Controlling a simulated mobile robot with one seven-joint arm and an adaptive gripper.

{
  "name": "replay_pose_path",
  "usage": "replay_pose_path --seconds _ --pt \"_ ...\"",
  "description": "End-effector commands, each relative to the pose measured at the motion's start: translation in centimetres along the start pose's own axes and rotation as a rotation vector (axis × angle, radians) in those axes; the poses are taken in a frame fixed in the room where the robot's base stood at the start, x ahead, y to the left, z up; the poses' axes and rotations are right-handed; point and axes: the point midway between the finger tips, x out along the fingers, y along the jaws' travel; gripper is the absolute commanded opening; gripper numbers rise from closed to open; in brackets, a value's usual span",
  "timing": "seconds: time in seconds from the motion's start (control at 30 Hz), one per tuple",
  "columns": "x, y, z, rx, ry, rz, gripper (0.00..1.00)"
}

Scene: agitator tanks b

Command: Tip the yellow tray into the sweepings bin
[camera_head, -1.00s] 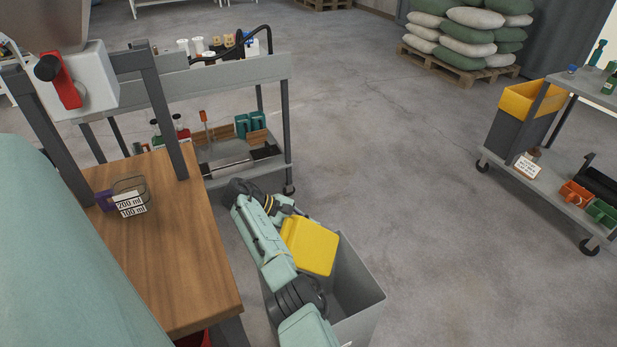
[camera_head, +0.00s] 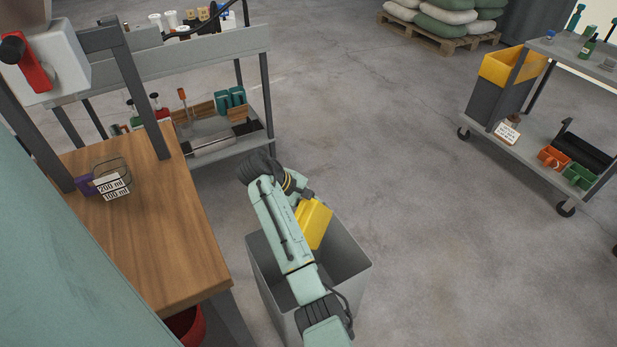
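The yellow tray (camera_head: 314,225) is tilted steeply above the open grey bin (camera_head: 357,262), seen partly edge-on. The inside of the tray is turned away from view, so I cannot tell whether anything is in it. My gripper (camera_head: 306,196) is at the tray's upper end and appears shut on it, though the fingertips are mostly hidden. My arm crosses in front of the bin and hides part of its opening and near wall. The bin stands upright on the floor, and the visible part of its inside looks empty.
At right a trolley (camera_head: 540,145) carries a yellow-topped grey container (camera_head: 500,85). The floor right of the bin is clear.

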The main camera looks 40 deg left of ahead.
Motion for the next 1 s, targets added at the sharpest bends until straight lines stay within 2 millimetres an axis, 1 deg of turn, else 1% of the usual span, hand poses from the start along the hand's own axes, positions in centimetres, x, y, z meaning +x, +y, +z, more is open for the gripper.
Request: replay_pose_path --seconds 0.17,0.6,0.83,1.0 --pt "0.5 0.0 1.0 0.034 0.057 -0.017 0.00" --pt "2.0 0.1 5.0 0.173 0.299 -0.076 0.00" --pt "2.3 0.1 5.7 0.200 0.350 -0.088 0.00" --pt "3.3 -0.3 6.7 0.248 0.428 -0.108 0.00"
